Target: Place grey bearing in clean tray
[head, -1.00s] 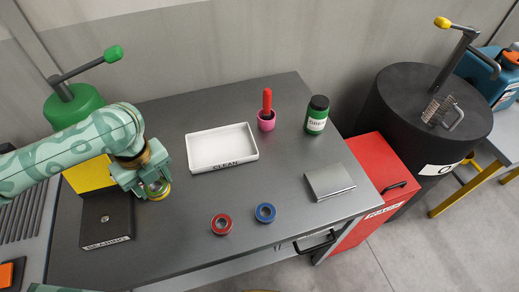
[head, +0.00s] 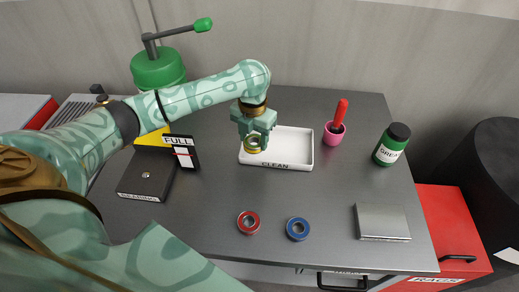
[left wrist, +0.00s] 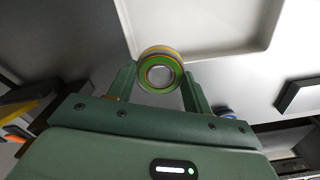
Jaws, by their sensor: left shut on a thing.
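My left gripper (head: 254,138) is shut on a small ring bearing (head: 247,148). The bearing looks yellow-olive in the head view. In the left wrist view the bearing (left wrist: 145,74) shows a green face, yellow edge and grey inner ring between the fingertips (left wrist: 160,80). The white tray (head: 299,166) labelled CLEAN lies on the bench. The held bearing appears over the tray's left front part; I cannot tell its exact height. In the left wrist view the tray's rim (left wrist: 205,55) passes beyond the bearing. My right gripper is not in view.
A red bearing (head: 240,225) and a blue bearing (head: 289,230) lie in front of the tray. A pink cup (head: 332,138) and a grease jar (head: 388,150) stand to its right. A metal plate (head: 382,221) lies front right, a dark block (head: 146,180) left.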

